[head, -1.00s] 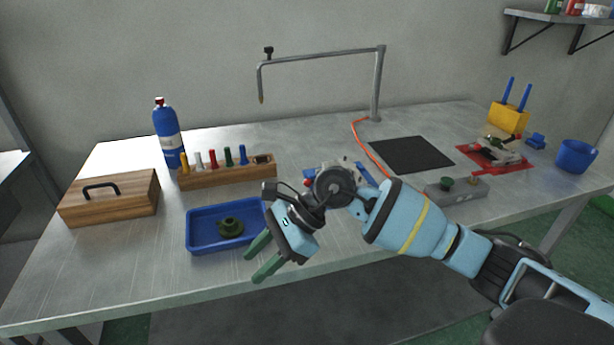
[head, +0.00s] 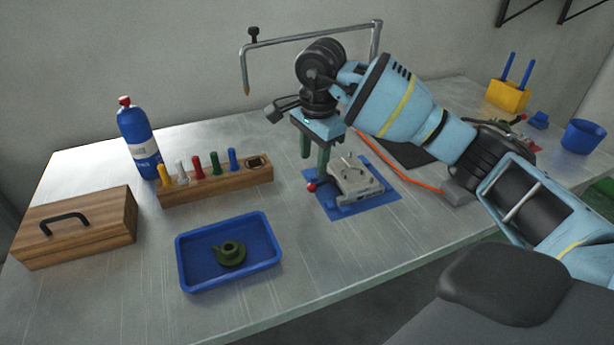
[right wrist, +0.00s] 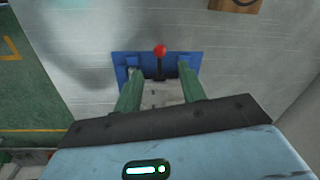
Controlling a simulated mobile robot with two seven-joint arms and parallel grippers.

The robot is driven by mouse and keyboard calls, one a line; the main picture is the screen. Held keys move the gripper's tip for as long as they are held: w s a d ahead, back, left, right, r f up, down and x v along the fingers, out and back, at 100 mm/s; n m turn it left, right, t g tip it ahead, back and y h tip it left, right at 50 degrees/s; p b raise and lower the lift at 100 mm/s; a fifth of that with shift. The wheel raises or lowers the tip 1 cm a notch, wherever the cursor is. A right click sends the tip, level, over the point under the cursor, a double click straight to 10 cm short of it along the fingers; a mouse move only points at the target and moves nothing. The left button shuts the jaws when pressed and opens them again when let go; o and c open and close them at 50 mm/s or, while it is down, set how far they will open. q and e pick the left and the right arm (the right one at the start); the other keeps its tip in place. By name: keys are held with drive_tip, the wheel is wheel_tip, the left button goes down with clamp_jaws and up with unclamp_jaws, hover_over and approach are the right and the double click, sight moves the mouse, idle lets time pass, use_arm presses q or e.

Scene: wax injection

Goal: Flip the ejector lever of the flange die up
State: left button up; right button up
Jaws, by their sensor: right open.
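The flange die (head: 355,181) is a light grey metal block on a blue mat (head: 385,190) in the middle of the table. Its lever ends in a red ball (head: 311,187) at the die's left side, low near the mat. In the right wrist view the red knob (right wrist: 160,50) tops a dark rod (right wrist: 160,70) between my fingers' far ends. My right gripper (head: 315,168) points down over the left part of the die, open, one green finger on each side in the wrist view (right wrist: 158,82). I cannot tell whether it touches the lever. My left gripper is not in view.
A blue tray (head: 188,279) with a green flange-shaped part (head: 231,254) stands at front left. A wooden rack (head: 215,185) with coloured pegs is left of the die. A bent metal pipe frame (head: 310,37) stands behind my right arm.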

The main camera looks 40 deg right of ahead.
sight(311, 185)
drive_tip(key=shift+s+f, duration=0.15)
drive_tip(key=shift+f, duration=0.2)
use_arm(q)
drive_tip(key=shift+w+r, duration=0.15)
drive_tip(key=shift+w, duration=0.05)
use_arm(e)
drive_tip(key=shift+w+f, duration=0.2)
drive_tip(key=shift+f, duration=1.6)
drive_tip(key=shift+w+f, duration=0.2)
drive_tip(key=shift+f, duration=1.55)
drive_tip(key=shift+c, duration=0.4)
clamp_jaws()
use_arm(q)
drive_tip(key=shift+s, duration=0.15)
